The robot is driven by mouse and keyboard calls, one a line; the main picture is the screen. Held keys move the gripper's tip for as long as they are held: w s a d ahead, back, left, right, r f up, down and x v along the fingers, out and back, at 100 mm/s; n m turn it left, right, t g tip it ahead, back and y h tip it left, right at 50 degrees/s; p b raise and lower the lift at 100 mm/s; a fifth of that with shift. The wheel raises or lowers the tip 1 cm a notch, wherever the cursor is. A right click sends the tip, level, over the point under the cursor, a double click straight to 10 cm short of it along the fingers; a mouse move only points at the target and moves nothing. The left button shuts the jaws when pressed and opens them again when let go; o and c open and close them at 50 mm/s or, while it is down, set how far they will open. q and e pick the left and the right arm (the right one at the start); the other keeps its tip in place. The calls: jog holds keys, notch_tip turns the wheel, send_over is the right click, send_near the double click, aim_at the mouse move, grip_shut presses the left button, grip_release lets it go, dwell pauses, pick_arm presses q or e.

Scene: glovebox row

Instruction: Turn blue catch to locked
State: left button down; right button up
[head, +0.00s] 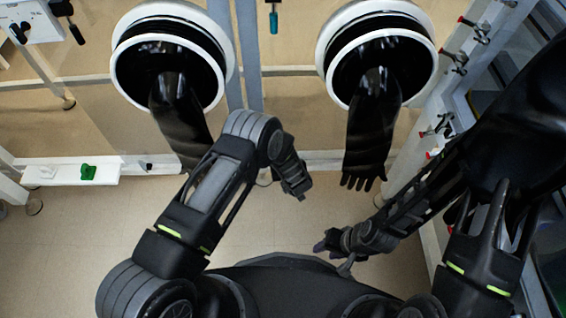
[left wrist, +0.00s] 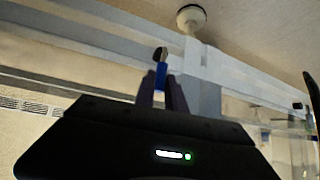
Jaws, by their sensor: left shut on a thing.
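In the left wrist view my left gripper (left wrist: 161,94) is shut on the blue catch (left wrist: 161,72), a small blue piece with a dark rounded end. The catch stands out in front of a pale frame rail. Its lower part is hidden between the fingers, and I cannot tell its locked or unlocked position. In the head view my left wrist reaches in over the middle, its fingertips are not clear, and I cannot make out the blue catch there. My right gripper (head: 328,244) is low at the centre right, away from the frame; its finger opening is unclear.
Two white glove ports with hanging black gloves (head: 368,135) stand ahead. A white ledge (head: 50,177) bears a green catch (head: 88,172) at left. A teal handle (head: 273,22) hangs at the top. Red-tipped fittings (head: 455,60) line the right post.

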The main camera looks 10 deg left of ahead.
pick_arm(q)
jog(key=shift+d, duration=0.1)
jog(key=c, duration=1.4)
grip_release()
jog(key=p+v, duration=0.2)
jog(key=v, duration=0.5)
jog(key=shift+s+d+r, duration=0.1)
jog(key=shift+s+r, duration=0.1)
jog(key=shift+s, duration=0.1)
jog(key=shift+p, duration=0.3)
